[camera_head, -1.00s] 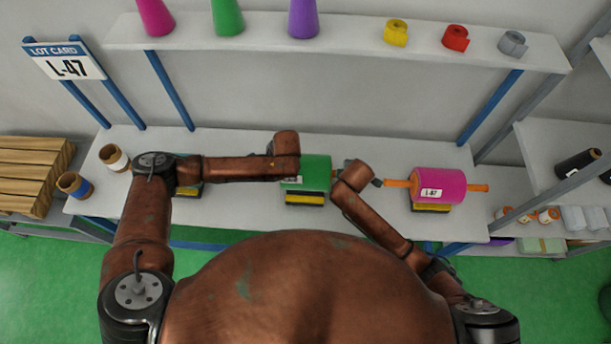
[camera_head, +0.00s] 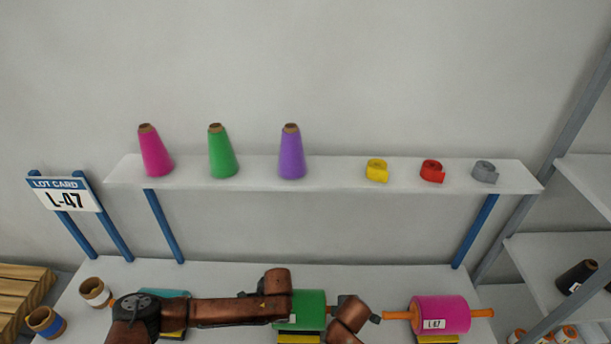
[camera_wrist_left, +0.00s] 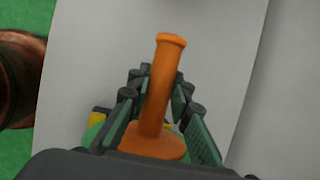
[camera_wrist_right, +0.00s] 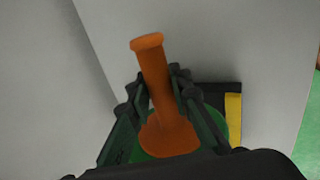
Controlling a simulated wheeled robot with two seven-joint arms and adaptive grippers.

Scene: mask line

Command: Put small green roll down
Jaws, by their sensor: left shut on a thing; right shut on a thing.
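The green roll (camera_head: 312,306) is in the lower middle of the head view, partly hidden by my left arm. A yellow-fronted stand (camera_head: 298,339) is below it; I cannot tell whether they touch. In the left wrist view my left gripper (camera_wrist_left: 160,90) is shut on an orange end handle (camera_wrist_left: 160,95) of the roll. In the right wrist view my right gripper (camera_wrist_right: 155,90) is shut on the other orange handle (camera_wrist_right: 158,90). Green shows behind both handles. In the head view both sets of fingertips are hidden.
A teal thing (camera_head: 172,293) is partly behind my left arm. A shelf (camera_head: 335,172) with cones and small rolls is above. A lot card (camera_head: 67,198) reads L-47.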

